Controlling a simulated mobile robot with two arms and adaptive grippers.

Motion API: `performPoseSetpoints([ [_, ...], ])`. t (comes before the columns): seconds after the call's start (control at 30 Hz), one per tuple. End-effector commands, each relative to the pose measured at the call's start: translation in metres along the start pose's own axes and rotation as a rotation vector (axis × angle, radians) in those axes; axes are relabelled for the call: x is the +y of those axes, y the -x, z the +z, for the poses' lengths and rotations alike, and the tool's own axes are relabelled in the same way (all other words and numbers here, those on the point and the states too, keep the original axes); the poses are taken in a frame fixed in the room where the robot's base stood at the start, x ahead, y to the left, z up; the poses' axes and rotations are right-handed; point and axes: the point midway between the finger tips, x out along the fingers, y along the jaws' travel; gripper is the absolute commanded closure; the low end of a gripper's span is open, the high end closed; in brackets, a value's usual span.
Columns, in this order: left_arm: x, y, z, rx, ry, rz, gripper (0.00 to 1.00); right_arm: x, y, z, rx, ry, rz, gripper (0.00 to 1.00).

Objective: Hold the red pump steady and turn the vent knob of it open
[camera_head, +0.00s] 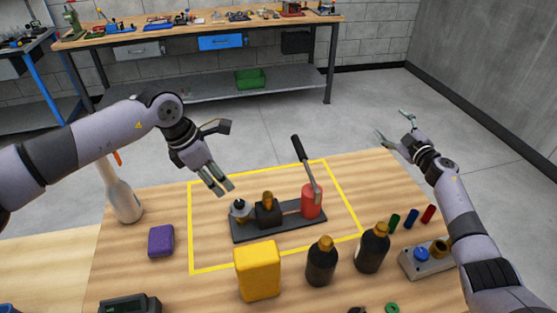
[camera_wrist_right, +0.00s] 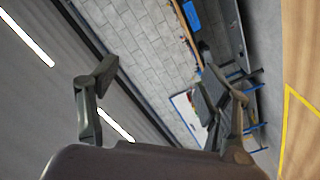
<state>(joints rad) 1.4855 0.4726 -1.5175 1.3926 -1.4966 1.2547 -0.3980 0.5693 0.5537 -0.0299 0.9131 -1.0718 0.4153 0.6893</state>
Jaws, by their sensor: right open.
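The red pump (camera_head: 312,202) is an upright red cylinder at the right end of a dark base plate (camera_head: 285,226). A lever with a black handle (camera_head: 299,150) rises from it. A dark block with a brass top (camera_head: 267,211) stands mid-plate, and a small silver and black fitting (camera_head: 240,209) stands at its left end. I cannot tell which part is the vent knob. My left gripper (camera_head: 223,188) points down just above and left of the fitting, apparently holding nothing; its finger gap is unclear. My right gripper (camera_head: 392,126) is open and empty beyond the table's back right; its spread fingers show in the right wrist view (camera_wrist_right: 160,95).
A yellow outline (camera_head: 191,240) surrounds the pump plate. A yellow box (camera_head: 257,271) and two dark bottles (camera_head: 321,262) (camera_head: 372,248) stand in front. A purple block (camera_head: 161,241) and a white bottle (camera_head: 122,196) are left. A grey box with knobs (camera_head: 428,257) is right.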

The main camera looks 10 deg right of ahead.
Motion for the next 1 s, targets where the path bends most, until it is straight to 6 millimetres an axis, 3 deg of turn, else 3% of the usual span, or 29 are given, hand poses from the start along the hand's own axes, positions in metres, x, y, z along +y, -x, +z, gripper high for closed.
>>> performPoseSetpoints([
  [0.03, 0.000, 0.000, 0.000, 0.000, 0.000, 0.000, 0.67, -0.009, -0.011, -0.028, 0.060, -0.009, -0.042, 0.28],
  [0.1, 0.000, 0.000, 0.000, 0.000, 0.000, 0.000, 0.67, -0.024, -0.023, -0.066, 0.138, -0.024, -0.112, 0.28],
  [0.3, 0.000, 0.000, 0.000, 0.000, 0.000, 0.000, 0.67, -0.075, -0.040, -0.173, 0.332, -0.050, -0.363, 0.28],
  [0.47, 0.000, 0.000, 0.000, 0.000, 0.000, 0.000, 0.67, -0.125, -0.033, -0.255, 0.437, -0.040, -0.631, 0.28],
  [0.6, 0.000, 0.000, 0.000, 0.000, 0.000, 0.000, 0.67, -0.175, -0.007, -0.317, 0.450, 0.015, -0.927, 0.28],
  [0.7, 0.000, 0.000, 0.000, 0.000, 0.000, 0.000, 0.67, -0.213, 0.024, -0.349, 0.362, 0.109, -1.184, 0.28],
  [0.8, 0.000, 0.000, 0.000, 0.000, 0.000, 0.000, 0.67, -0.238, 0.056, -0.357, 0.169, 0.234, -1.391, 0.28],
  [1.0, 0.000, 0.000, 0.000, 0.000, 0.000, 0.000, 0.67, -0.242, 0.096, -0.342, -0.285, 0.464, -1.526, 0.28],
])
